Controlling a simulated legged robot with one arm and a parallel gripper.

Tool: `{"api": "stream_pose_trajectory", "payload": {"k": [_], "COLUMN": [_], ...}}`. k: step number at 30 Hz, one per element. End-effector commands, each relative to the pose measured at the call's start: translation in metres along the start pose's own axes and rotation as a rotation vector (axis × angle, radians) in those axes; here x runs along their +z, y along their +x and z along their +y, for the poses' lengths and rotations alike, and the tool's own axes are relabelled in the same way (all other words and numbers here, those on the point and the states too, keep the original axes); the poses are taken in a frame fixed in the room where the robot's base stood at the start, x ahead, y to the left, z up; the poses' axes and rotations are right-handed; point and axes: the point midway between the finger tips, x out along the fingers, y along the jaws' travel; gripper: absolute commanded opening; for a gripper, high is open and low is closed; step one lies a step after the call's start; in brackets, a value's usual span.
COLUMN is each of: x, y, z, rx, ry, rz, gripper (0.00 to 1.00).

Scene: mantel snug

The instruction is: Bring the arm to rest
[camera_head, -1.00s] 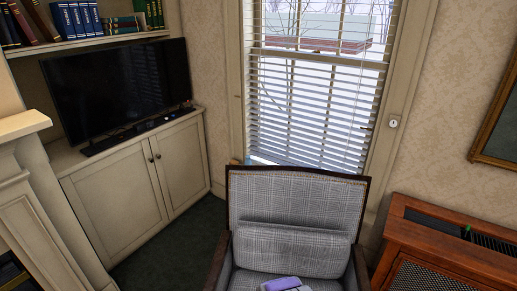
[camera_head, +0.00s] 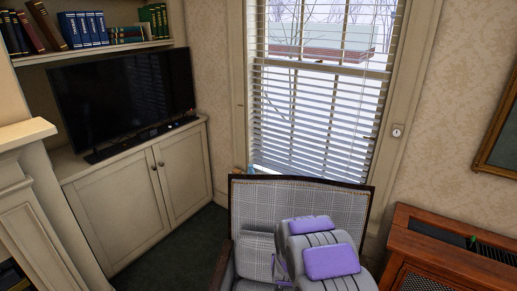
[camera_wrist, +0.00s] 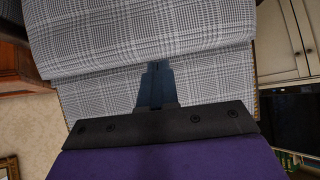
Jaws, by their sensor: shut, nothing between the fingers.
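In the wrist view, my gripper (camera_wrist: 155,88) is shut and empty, its dark fingers together. The grey plaid armchair (camera_wrist: 150,30) fills the picture beyond it. I cannot tell how far the fingertips are from the cloth. In the head view, my arm (camera_head: 331,261), grey with purple panels, is folded up in front of the armchair (camera_head: 290,200) and covers part of its back and seat. The fingers themselves are hidden in the head view.
A wooden radiator cover (camera_head: 455,240) stands right of the armchair. A cream cabinet (camera_head: 130,200) with a television (camera_head: 125,95) stands to the left, beside a mantel (camera_head: 30,190). A window (camera_head: 320,90) with blinds is behind. Some dark carpet (camera_head: 170,250) is clear.

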Motion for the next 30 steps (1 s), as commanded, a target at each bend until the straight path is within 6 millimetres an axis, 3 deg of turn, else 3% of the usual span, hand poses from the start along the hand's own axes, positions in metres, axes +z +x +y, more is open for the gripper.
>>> {"api": "stream_pose_trajectory", "payload": {"k": [4, 14, 23, 30], "x": [-0.017, -0.024, -0.010, 0.013], "y": [-0.040, -0.139, -0.241, -0.328], "z": [-0.001, 0.005, 0.018, 0.033], "rx": [-0.021, -0.055, -0.069, -0.068], "ry": [0.002, -0.012, -0.037, -0.063], "rz": [-0.079, -0.282, -0.465, -0.607], "gripper": [0.00, 0.00, 0.00, 0.00]}}
